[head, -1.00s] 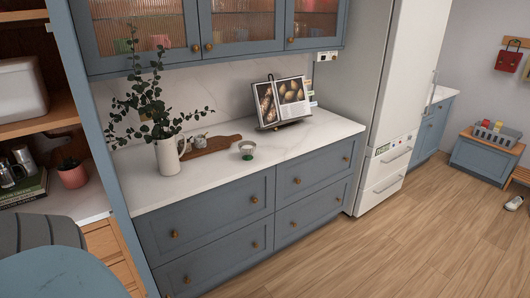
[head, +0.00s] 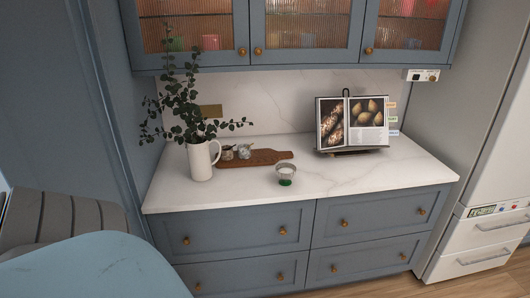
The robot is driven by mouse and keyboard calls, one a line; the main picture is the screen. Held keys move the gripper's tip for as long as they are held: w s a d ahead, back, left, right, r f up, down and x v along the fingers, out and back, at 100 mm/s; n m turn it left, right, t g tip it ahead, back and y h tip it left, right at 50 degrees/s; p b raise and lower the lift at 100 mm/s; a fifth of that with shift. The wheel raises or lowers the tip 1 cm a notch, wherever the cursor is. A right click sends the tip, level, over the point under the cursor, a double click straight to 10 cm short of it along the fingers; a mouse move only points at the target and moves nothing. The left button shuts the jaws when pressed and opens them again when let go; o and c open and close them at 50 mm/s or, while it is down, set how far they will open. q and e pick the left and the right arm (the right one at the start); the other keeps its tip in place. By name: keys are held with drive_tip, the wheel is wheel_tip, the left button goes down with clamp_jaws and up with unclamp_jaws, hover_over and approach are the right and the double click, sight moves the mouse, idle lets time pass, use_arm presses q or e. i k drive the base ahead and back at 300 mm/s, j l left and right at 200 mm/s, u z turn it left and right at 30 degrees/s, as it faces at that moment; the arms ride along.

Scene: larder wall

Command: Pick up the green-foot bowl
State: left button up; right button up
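The green-foot bowl (head: 286,171) is a small pale bowl on a green foot. It stands upright on the white marble counter (head: 330,200), near its front edge and just in front of the wooden board. Nothing covers it in the head view. Neither of my grippers shows in the head view.
A white jug (head: 201,161) with leafy stems stands left of the bowl. A wooden board (head: 262,158) with small jars (head: 236,152) lies behind it. An open cookbook on a stand (head: 351,124) is behind right. Wall cupboards (head: 306,33) overhang the counter. Its right front is clear.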

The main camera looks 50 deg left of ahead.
sight(286, 171)
drive_tip(key=i+u, duration=0.2)
drive_tip(key=u, duration=0.2)
drive_tip(key=i+u, duration=0.15)
drive_tip(key=u, duration=0.25)
drive_tip(key=i+l+u, duration=0.1)
drive_tip(key=u, duration=0.25)
drive_tip(key=i+l+u, duration=0.15)
drive_tip(key=u, duration=0.25)
drive_tip(key=i+l, duration=0.05)
drive_tip(key=i, duration=0.05)
